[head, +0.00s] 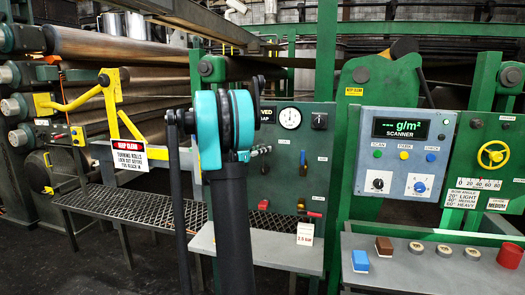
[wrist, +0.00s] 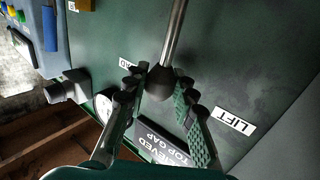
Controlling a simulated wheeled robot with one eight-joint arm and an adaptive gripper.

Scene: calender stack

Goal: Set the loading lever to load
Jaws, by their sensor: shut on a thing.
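The loading lever shows in the wrist view as a metal rod (wrist: 176,32) with a black ball knob (wrist: 160,83) at its end. My gripper (wrist: 161,90) is shut on the knob, with a finger on each side of it. The knob lies between a partly hidden label ending in "AD" (wrist: 127,63) and the "LIFT" label (wrist: 234,120), closer to the "AD" label. The green panel (wrist: 255,60) is behind.
A gauge (head: 290,118) and small valves are on the panel right of my arm. A grey scanner box (head: 405,155) stands further right, above a shelf with blocks and a red cup (head: 510,255). Rolls and a yellow guard bar (head: 75,103) are at left, above a grated step (head: 130,205).

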